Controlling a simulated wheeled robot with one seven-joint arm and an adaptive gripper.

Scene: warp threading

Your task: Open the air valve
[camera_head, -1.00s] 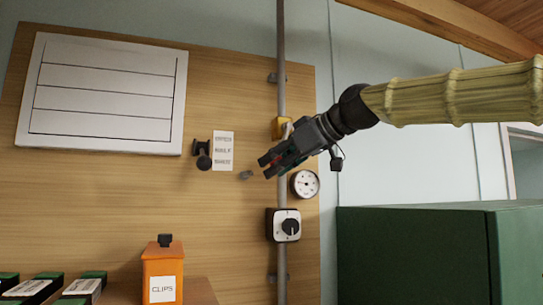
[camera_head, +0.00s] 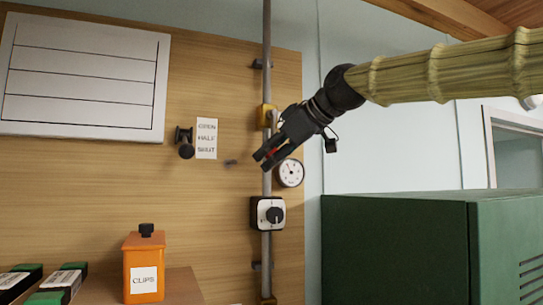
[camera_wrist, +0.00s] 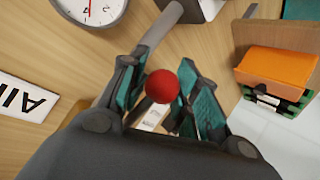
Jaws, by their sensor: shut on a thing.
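The air valve is a yellow body (camera_head: 266,115) on the vertical grey pipe (camera_head: 266,75), with a lever that ends in a red ball knob. In the wrist view the red knob (camera_wrist: 162,86) sits between the green-padded fingers of my gripper (camera_wrist: 168,95). In the head view my gripper (camera_head: 264,160) points down and left in front of the pipe, just below the valve body. It is shut on the knob. Only a little red shows there. My gripper hides most of the lever, so its exact angle is unclear. A card (camera_head: 206,138) reads OPEN, HALF, SHUT.
A round gauge (camera_head: 290,172) is close right of my gripper. A rotary switch (camera_head: 268,214) sits below on the pipe. A black hook (camera_head: 184,142) and small grey peg (camera_head: 231,162) stick out of the board. A green cabinet (camera_head: 400,245) stands at right, an orange CLIPS bottle (camera_head: 144,268) at lower left.

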